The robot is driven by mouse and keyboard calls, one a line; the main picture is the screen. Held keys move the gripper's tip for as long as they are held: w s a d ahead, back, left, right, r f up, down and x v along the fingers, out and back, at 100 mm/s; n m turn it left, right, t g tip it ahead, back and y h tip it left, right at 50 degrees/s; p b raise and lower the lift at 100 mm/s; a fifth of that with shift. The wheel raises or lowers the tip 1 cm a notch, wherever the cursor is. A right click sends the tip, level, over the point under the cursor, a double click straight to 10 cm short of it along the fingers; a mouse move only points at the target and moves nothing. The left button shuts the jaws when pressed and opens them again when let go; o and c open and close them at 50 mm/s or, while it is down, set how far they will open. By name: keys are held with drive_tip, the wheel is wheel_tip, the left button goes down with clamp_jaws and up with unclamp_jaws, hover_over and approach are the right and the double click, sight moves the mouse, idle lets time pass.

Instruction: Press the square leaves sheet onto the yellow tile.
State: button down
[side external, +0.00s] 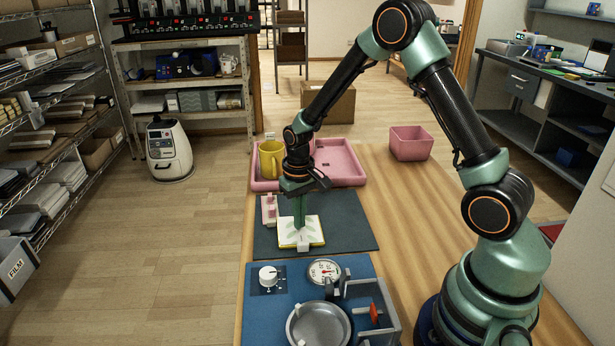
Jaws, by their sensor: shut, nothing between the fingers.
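The square leaves sheet (287,235) is pale with green leaf shapes and lies on the dark mat. A thin yellow edge of the tile (318,243) shows under and around it; the rest of the tile is hidden. A small white block or tab (303,247) is at its front edge. My gripper (300,225) points straight down over the middle of the sheet, its green fingers shut and empty. The fingertips are at or just above the sheet; I cannot tell whether they touch it.
The dark mat (345,228) has free room at right. Pink pieces (269,210) lie left of the sheet. Behind stands a pink tray (345,160) with a yellow mug (270,158). In front is a blue press station (262,318) with dial, gauge and round pan. A pink bin (410,143) stands back right.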

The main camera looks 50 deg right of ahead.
drive_tip(key=shift+f, duration=0.45)
idle(1.1)
drive_tip(key=shift+r, duration=3.05)
drive_tip(key=shift+a+r, duration=0.1)
drive_tip(key=shift+r, duration=0.25)
drive_tip(key=s+a+r+n+t, duration=0.1)
drive_tip(key=s+a+r+t, duration=0.1)
drive_tip(key=s+r, duration=0.4)
drive_tip(key=s+a+r+n+t, duration=0.2)
drive_tip(key=s+r, duration=0.5)
drive_tip(key=r, duration=0.4)
drive_tip(key=shift+a+t, duration=0.4)
drive_tip(key=shift+t, duration=0.4)
